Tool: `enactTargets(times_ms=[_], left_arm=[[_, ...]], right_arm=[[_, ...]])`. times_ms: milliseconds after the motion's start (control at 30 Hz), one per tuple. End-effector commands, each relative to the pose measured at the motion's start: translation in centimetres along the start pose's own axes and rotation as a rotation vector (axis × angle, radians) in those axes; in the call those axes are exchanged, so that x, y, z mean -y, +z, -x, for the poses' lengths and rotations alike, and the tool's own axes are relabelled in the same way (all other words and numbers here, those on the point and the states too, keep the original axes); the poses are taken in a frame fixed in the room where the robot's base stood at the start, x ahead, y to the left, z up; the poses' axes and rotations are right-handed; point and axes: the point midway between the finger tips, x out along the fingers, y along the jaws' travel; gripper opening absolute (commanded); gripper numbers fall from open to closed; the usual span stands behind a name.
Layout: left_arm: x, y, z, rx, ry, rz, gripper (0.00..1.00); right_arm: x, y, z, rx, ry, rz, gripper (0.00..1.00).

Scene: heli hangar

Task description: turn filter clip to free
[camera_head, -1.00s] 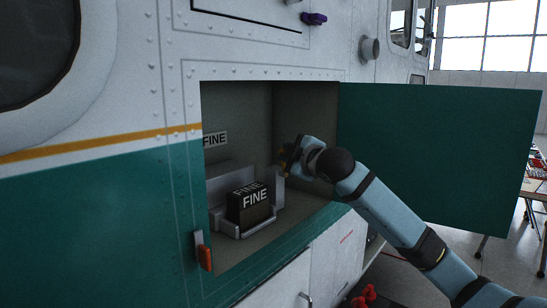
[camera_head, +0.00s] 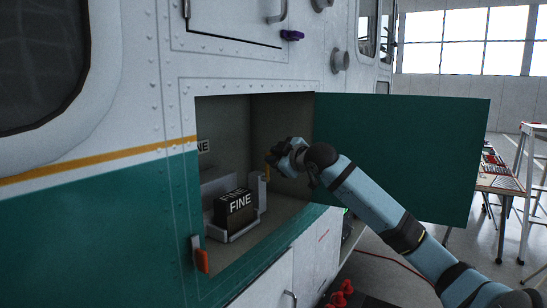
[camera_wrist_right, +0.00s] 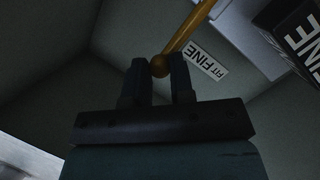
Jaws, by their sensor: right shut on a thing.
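The filter clip is a thin yellow lever (camera_wrist_right: 188,28) with a ball end, seen in the right wrist view. My right gripper (camera_wrist_right: 160,68) is shut on its ball end, one finger on each side. In the head view, my right gripper (camera_head: 274,158) is inside the open bay, and the yellow clip (camera_head: 267,173) shows just below it. The clip is beside the grey holder (camera_head: 232,235) that carries the black filter box marked FINE (camera_head: 236,212). The fingers are small and dark in the head view. My left gripper is out of view.
The green bay door (camera_head: 400,150) stands open to the right, behind my right arm. The bay's lower sill (camera_head: 265,245) runs under the arm. An orange latch (camera_head: 202,261) is at the bay's lower left corner. A FINE label (camera_head: 203,147) is on the inner wall.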

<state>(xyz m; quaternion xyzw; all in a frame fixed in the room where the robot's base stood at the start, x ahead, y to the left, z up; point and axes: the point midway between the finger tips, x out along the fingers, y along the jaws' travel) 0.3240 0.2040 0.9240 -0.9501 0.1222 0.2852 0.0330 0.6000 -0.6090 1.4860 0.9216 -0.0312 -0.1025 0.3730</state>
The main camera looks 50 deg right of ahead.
Motion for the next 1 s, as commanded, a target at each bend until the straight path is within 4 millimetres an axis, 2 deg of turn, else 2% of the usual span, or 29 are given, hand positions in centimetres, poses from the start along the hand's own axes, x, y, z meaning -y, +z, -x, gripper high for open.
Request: enactTargets(times_ms=[300,333,400,433,767,867,1000], left_arm=[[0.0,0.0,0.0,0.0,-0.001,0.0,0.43],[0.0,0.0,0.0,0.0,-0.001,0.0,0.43],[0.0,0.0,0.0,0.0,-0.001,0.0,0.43],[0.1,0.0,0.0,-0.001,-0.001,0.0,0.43],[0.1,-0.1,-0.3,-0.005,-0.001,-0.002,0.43],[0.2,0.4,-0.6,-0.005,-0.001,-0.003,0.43],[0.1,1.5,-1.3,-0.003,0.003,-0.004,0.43]], right_arm=[[-0.2,-0.1,0.0,-0.002,0.004,-0.001,0.0],[-0.2,-0.1,0.0,-0.002,0.004,-0.001,0.29],[-0.2,-0.1,0.0,-0.001,0.004,-0.001,0.45],[-0.2,-0.1,0.0,-0.001,0.003,-0.001,0.48],[-0.1,0.1,0.3,0.0,0.002,0.0,0.48],[0.1,0.2,1.2,0.0,0.002,0.001,0.48],[0.4,0.4,3.8,0.0,0.001,0.002,0.48]])
